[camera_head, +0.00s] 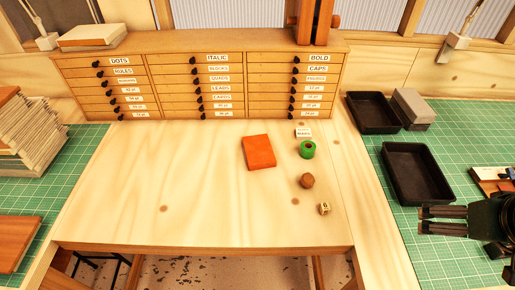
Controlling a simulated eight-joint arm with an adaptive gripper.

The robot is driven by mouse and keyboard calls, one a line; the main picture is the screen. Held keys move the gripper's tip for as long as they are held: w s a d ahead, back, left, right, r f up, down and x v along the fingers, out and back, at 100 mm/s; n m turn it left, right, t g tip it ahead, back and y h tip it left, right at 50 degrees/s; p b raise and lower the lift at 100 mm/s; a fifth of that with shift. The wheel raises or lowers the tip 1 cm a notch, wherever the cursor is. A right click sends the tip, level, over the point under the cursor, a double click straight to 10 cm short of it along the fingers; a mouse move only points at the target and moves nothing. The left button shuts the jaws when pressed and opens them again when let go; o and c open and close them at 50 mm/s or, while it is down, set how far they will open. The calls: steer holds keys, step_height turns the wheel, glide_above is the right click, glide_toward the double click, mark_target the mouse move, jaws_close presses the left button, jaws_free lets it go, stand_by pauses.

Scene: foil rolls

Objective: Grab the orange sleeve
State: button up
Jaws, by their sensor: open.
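The orange sleeve (259,152) looks like a flat, roughly square orange piece. It lies on the light wooden table (170,190), right of the middle of the tabletop. My gripper (424,220) is at the right edge of the view, over the green mat side. Its two dark fingers point left and are apart, with nothing between them. It is well to the right of the orange sleeve and nearer the front, not touching it.
A green roll (307,149), a brown faceted piece (307,181), a small numbered block (325,208) and a white label (303,133) lie right of the sleeve. Black trays (418,201) (374,113) stand at right. A drawer cabinet (200,45) closes the back. The tabletop's left is clear.

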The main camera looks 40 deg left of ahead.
steer(key=w+a+r+n+g+p, duration=0.1)
steer(key=w+a+r+n+p, duration=0.2)
steer(key=a, duration=0.5)
steer(key=w+a+r+n+g+p, duration=0.1)
steer(key=w+a+n+p, duration=0.2)
steer(key=a, duration=0.5)
steer(key=n+g+h+p, duration=0.1)
steer(key=n+g+p, duration=0.2)
steer(key=n+p, duration=1.05)
glide_above(258, 149)
steer(key=b, duration=0.4)
steer(key=f+n, duration=0.1)
steer(key=f, duration=0.2)
steer(key=f+n, duration=0.1)
steer(key=f, duration=0.3)
steer(key=f+n, duration=0.1)
steer(key=f, duration=0.2)
steer(key=shift+w+d+f+n, duration=0.1)
steer(key=shift+w+f+n, duration=0.15)
steer(key=shift+f+n, duration=0.15)
steer(key=shift+s+f, duration=0.15)
steer(key=shift+s, duration=0.05)
steer(key=shift+f+p, duration=0.35)
steer(key=shift+f, duration=0.95)
